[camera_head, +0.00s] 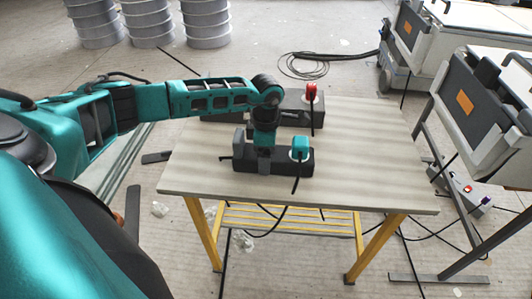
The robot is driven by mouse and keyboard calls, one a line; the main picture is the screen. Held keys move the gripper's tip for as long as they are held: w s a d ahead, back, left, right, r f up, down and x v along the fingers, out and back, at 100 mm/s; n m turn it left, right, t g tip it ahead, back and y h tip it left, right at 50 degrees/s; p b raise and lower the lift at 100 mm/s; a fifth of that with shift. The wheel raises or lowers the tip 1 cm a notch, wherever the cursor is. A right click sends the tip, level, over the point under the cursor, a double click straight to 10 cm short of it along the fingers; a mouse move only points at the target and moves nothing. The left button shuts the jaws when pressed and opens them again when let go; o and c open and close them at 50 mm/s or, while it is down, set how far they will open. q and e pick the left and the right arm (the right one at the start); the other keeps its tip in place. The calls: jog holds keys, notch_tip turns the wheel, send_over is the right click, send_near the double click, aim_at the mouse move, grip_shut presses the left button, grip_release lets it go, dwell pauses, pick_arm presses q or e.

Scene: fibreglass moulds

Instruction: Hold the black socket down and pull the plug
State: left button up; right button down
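A long dark socket block (281,166) lies near the middle of the wooden-topped table. A teal plug (300,147) stands upright at its right end, with a black cable hanging from it. A second dark socket block (289,118) lies behind it, partly hidden by my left arm. A red plug (311,92) stands upright at its right end, also with a cable. My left gripper (264,160) points down at the middle of the front block, left of the teal plug. Its fingers are too small and dark to tell whether they are open or touch the block. My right gripper is out of view.
The table (375,165) is bare on its right and front left. A grey piece (238,140) stands at the front block's left end. Cables hang past the table's front edge. White machines (432,50) stand at the right, grey drums (150,22) at the back left.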

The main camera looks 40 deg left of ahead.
pick_arm(q)
jog(key=shift+c, duration=1.2)
jog(key=o, duration=1.3)
jog(key=shift+o, duration=0.2)
jog(key=shift+r, duration=0.1)
